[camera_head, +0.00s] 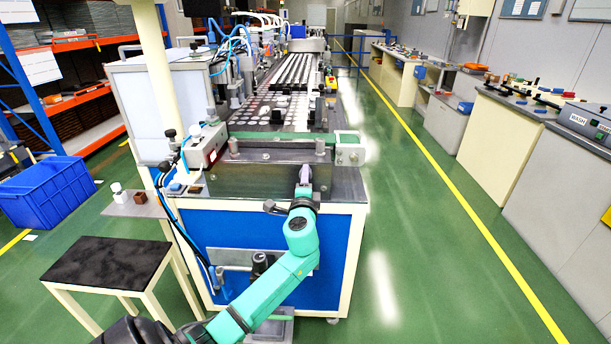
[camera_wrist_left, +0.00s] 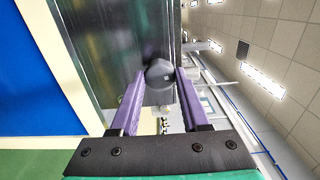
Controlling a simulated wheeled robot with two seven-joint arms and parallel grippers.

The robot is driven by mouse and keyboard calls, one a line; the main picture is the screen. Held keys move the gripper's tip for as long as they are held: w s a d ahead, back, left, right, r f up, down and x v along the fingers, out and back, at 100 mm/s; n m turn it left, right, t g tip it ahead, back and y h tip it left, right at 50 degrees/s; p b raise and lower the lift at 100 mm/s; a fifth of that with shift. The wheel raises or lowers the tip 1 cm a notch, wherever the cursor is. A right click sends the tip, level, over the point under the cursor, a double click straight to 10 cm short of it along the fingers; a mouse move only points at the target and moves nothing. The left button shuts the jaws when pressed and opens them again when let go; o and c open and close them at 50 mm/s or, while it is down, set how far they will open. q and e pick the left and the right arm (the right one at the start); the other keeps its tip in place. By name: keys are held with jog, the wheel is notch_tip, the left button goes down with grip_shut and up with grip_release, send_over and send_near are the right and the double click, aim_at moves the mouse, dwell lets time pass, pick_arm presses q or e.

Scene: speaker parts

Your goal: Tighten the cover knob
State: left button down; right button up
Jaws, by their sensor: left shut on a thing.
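A dark round knob (camera_wrist_left: 160,73) sits between the two purple fingers in the left wrist view, in front of a grey metal face. My left gripper (camera_head: 305,172) is shut on this knob. In the head view it is at the right part of the front of a metal cover (camera_head: 240,181) on the machine's near end. I cannot tell how far the knob is turned. My right gripper is not in view.
The machine's blue front panel (camera_head: 205,240) is below the cover. A black-topped stool (camera_head: 105,265) and a blue crate (camera_head: 45,192) stand at left. A conveyor with round parts runs back behind the cover. The green floor (camera_head: 430,250) at right is clear.

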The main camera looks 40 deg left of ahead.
pick_arm(q)
jog(key=shift+f+m+p, duration=0.15)
jog(key=shift+m+p, duration=0.3)
jog(key=shift+m, duration=0.75)
jog(key=shift+f, duration=0.1)
jog(key=shift+c, duration=1.9)
grip_release()
jog(key=b+v, duration=0.2)
jog(key=v, duration=1.2)
jog(key=shift+s+d+r, duration=0.2)
jog(key=shift+s+d, duration=0.05)
jog(key=shift+s, duration=0.05)
